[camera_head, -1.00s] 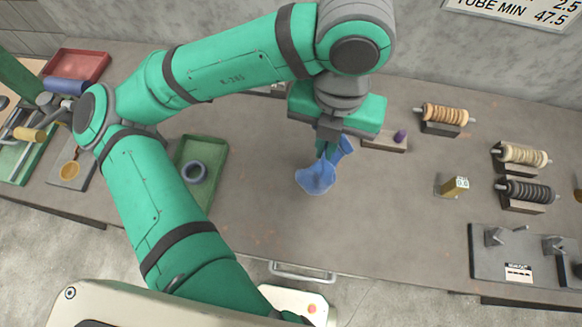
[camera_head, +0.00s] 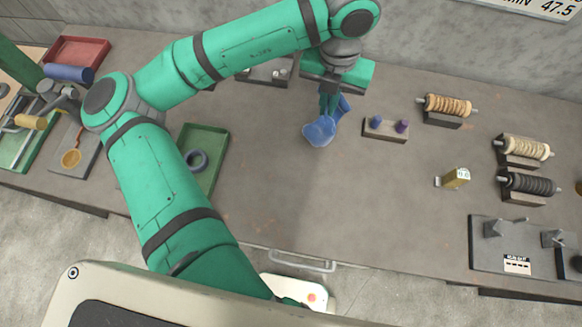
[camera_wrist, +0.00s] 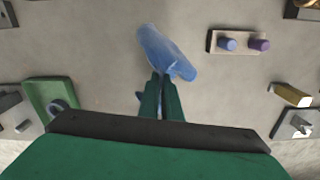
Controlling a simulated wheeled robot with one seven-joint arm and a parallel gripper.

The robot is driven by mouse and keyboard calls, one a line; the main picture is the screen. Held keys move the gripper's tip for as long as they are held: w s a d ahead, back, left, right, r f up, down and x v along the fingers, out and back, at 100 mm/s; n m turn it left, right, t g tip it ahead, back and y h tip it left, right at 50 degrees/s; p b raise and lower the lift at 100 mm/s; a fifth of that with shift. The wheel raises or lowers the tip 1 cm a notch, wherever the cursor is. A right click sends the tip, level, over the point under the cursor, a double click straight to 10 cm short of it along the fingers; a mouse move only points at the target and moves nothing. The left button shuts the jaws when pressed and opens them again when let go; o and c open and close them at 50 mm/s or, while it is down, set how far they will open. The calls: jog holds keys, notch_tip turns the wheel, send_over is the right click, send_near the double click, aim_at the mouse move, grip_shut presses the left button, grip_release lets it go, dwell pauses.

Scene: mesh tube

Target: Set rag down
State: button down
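The blue rag (camera_head: 319,131) hangs in loose folds from my gripper (camera_head: 328,108) above the middle of the bench. In the wrist view the rag (camera_wrist: 165,52) spreads beyond the fingertips, and a small bit shows to the left of the fingers. The green fingers of my gripper (camera_wrist: 162,84) are close together with the cloth pinched between their tips. I cannot tell whether the lower edge of the rag touches the bench.
A block with blue and purple pegs (camera_head: 386,129) stands just right of the rag. A green tray (camera_head: 207,145) holding a grey ring is at left. Several wound spools (camera_head: 450,106) and a yellow item (camera_head: 456,178) are at right. The bench front is clear.

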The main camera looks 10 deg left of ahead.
jog(key=shift+w+a+f, duration=0.1)
jog(key=shift+w+f, duration=0.2)
jog(key=shift+f, duration=0.6)
jog(key=shift+w+a+f, duration=0.1)
jog(key=shift+w+f, duration=0.2)
jog(key=shift+f, duration=0.6)
jog(key=shift+w+a+f, duration=0.1)
jog(key=shift+w+f, duration=0.2)
jog(key=shift+f, duration=0.6)
jog(key=c, duration=1.3)
grip_release()
jog(key=shift+o, duration=0.2)
jog(key=shift+r, duration=0.1)
notch_tip(320, 180, up, 11)
